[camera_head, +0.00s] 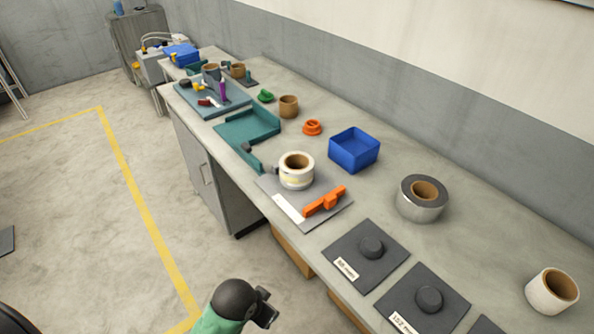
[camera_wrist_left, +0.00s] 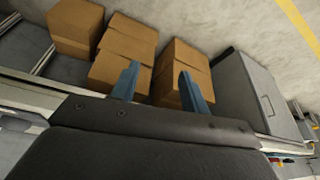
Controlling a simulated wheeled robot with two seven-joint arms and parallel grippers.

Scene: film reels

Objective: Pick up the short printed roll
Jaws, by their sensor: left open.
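A short white roll with faint printed bands (camera_head: 297,171) stands upright on a grey plate (camera_head: 333,215) near the table's front edge, its brown core facing up. An orange tool (camera_head: 325,201) lies on the same plate, to the right of the roll. My left gripper (camera_head: 266,308) is at the bottom of the head view, off the front of the table and well apart from the roll. In the left wrist view its two blue fingers (camera_wrist_left: 158,84) are apart with nothing between them. My right gripper is not in view.
A silver roll (camera_head: 423,199), a white roll (camera_head: 552,291) and a blue bin (camera_head: 354,150) stand on the table. Dark plates with round pegs (camera_head: 371,247) lie along the front. Cardboard boxes (camera_wrist_left: 123,50) and a grey cabinet (camera_wrist_left: 250,95) are below the table.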

